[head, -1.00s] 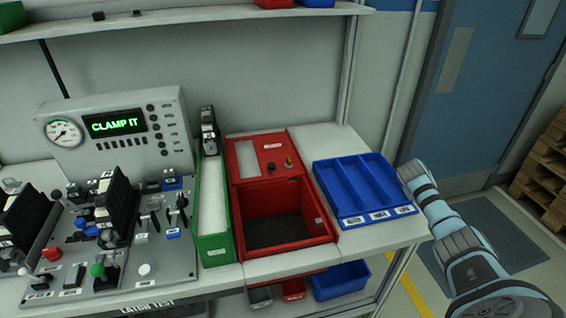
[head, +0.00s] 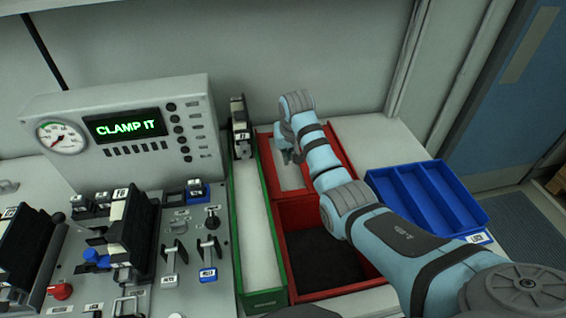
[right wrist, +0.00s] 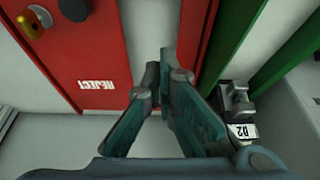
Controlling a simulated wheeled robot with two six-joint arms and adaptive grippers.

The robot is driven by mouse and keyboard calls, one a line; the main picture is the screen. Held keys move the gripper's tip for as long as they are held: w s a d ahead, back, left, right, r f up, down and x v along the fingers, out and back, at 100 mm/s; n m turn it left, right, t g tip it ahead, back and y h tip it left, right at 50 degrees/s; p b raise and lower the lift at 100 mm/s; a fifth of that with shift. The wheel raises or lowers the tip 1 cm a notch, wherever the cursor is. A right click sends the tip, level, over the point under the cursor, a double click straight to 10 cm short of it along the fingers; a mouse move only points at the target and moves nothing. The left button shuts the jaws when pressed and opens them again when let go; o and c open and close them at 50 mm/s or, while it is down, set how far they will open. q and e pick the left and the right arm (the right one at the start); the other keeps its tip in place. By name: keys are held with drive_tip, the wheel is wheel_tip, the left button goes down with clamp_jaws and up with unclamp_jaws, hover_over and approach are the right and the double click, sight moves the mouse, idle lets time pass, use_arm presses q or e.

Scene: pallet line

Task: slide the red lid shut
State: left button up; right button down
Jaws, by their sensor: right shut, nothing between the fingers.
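The red lid (head: 338,148) covers the back part of the red box (head: 283,262), and the front part is open with a dark interior. In the right wrist view the lid (right wrist: 85,45) carries a REJECT label, a black knob (right wrist: 73,8), a brass-coloured knob (right wrist: 30,22) and a pale window strip. My right gripper (head: 288,156) is over the back left of the lid. In the wrist view its shut, empty fingers (right wrist: 165,75) are at the end of the pale strip near the lid's back edge; I cannot tell whether they touch. My left gripper is out of view.
A blue divided tray (head: 430,205) lies to the right. A control panel (head: 125,130) reading CLAMP IT stands at the left.

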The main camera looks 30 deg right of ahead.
use_arm(q)
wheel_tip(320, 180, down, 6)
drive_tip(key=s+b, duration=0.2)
drive_tip(key=b, duration=0.3)
use_arm(e)
drive_tip(key=x, duration=0.6)
drive_tip(key=s+x, duration=0.1)
drive_tip(key=x, duration=0.2)
drive_tip(key=shift+f, duration=0.15)
drive_tip(key=shift+s+a+r+p, duration=0.2)
drive_tip(key=shift+s+p, duration=0.3)
drive_tip(key=shift+p, duration=0.75)
drive_tip(key=shift+s+a+r+p, duration=0.1)
drive_tip(key=shift+s+p, duration=0.3)
drive_tip(key=shift+s, duration=0.2)
drive_tip(key=shift+s+a+r+p, duration=0.1)
drive_tip(key=shift+s+p, duration=0.25)
drive_tip(key=shift+s, duration=0.75)
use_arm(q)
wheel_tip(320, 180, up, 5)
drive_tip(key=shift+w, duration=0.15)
use_arm(e)
drive_tip(key=shift+w+a+f, duration=0.1)
drive_tip(key=shift+w+f, duration=0.15)
drive_tip(key=shift+f, duration=0.05)
